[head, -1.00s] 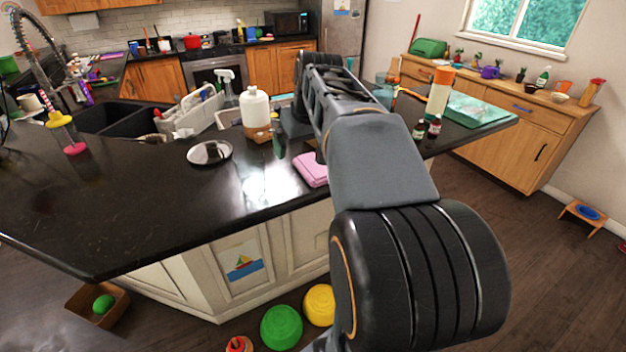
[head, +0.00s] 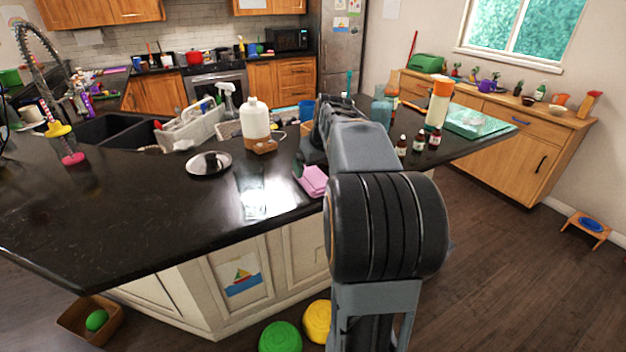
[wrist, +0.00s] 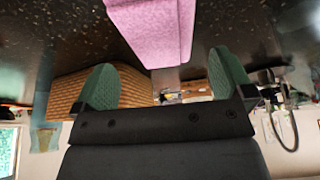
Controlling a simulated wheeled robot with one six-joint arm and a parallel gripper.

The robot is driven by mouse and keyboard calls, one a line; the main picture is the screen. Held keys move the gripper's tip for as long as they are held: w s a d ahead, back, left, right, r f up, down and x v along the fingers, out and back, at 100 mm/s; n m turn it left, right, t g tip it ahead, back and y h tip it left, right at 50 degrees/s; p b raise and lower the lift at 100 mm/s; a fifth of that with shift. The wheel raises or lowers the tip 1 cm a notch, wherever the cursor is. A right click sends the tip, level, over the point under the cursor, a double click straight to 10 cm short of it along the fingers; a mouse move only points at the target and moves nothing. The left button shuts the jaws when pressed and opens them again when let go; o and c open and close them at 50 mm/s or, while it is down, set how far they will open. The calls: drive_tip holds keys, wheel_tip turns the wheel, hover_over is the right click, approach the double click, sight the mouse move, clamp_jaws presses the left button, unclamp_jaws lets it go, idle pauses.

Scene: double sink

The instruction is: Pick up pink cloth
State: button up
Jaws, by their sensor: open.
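The pink cloth (head: 313,181) lies folded on the black counter near its front edge, partly hidden by my arm in the head view. In the wrist view the pink cloth (wrist: 155,30) is at the top centre, just beyond my gripper (wrist: 160,85). The two green-padded fingers are spread apart, with the cloth ahead of the gap and not clasped. In the head view the fingertips are mostly hidden behind my arm, beside the cloth.
Small brown bottles (head: 419,143) and an orange-capped bottle (head: 440,100) stand to the right. The counter's front left is clear.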

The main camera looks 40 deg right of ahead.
sight(314, 176)
drive_tip(key=shift+p+x, duration=0.3)
drive_tip(key=shift+x, duration=2.05)
drive_tip(key=shift+d, duration=0.1)
drive_tip(key=c, duration=1)
drive_tip(key=shift+r, duration=0.15)
drive_tip(key=shift+r, duration=0.55)
drive_tip(key=s+d+r+b, duration=0.1)
drive_tip(key=s+d+r, duration=0.8)
drive_tip(key=s+r, duration=0.1)
drive_tip(key=shift+s+d+r, duration=0.2)
drive_tip(key=shift+r, duration=0.65)
